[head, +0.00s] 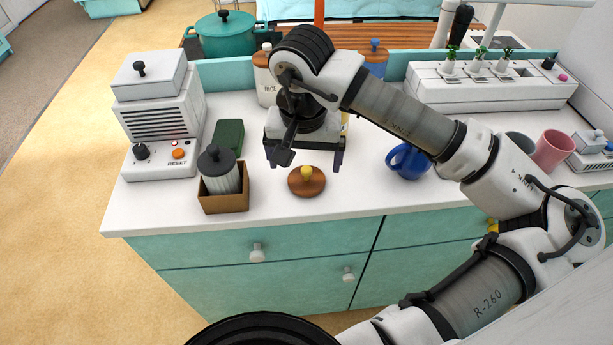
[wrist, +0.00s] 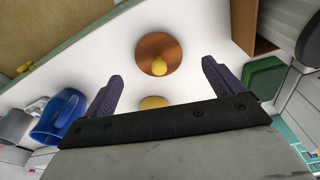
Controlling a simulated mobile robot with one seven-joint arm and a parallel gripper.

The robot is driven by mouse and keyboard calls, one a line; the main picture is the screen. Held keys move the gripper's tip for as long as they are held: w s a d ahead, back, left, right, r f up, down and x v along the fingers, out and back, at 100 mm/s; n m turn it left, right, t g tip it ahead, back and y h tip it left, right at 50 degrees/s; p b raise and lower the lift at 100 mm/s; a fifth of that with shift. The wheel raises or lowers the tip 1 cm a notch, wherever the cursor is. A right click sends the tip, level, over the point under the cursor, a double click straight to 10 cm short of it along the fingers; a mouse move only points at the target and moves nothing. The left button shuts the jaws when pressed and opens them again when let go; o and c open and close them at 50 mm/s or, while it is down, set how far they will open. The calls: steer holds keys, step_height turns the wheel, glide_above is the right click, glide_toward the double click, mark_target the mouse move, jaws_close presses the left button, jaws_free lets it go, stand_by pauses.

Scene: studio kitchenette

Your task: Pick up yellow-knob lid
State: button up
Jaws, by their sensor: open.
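The yellow-knob lid (head: 307,182) is a round brown wooden disc with a yellow knob on top. It lies flat on the white counter near its front edge. It also shows in the wrist view (wrist: 158,50), beyond my fingertips and roughly centred between them. My gripper (head: 305,162) is open and empty, above the counter and just behind the lid in the head view. Its two purple fingers (wrist: 160,82) stand apart in the wrist view and touch nothing. A second yellow object (wrist: 153,103) shows partly between the fingers, its lower part hidden by my gripper.
Left of the lid stand a brown box (head: 224,202) with a dark-lidded jar and a green block (head: 228,136). A blue mug (head: 408,160) stands to the right. Canisters, including the RICE one (head: 265,76), are behind my gripper. Counter around the lid is clear.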

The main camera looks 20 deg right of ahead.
mark_target(306, 169)
steer(key=shift+w+d+f+p, duration=0.1)
steer(key=shift+w+f+p, duration=0.1)
steer(key=shift+f, duration=0.55)
steer(key=shift+w+d+f+p, duration=0.1)
steer(key=shift+d+f+p, duration=0.05)
steer(key=shift+f, duration=0.6)
steer(key=shift+w+d+f+p, duration=0.1)
steer(key=shift+f+p, duration=0.1)
steer(key=shift+f, duration=0.55)
steer(key=c, duration=1)
steer(key=shift+c, duration=0.2)
steer(key=shift+r, duration=0.15)
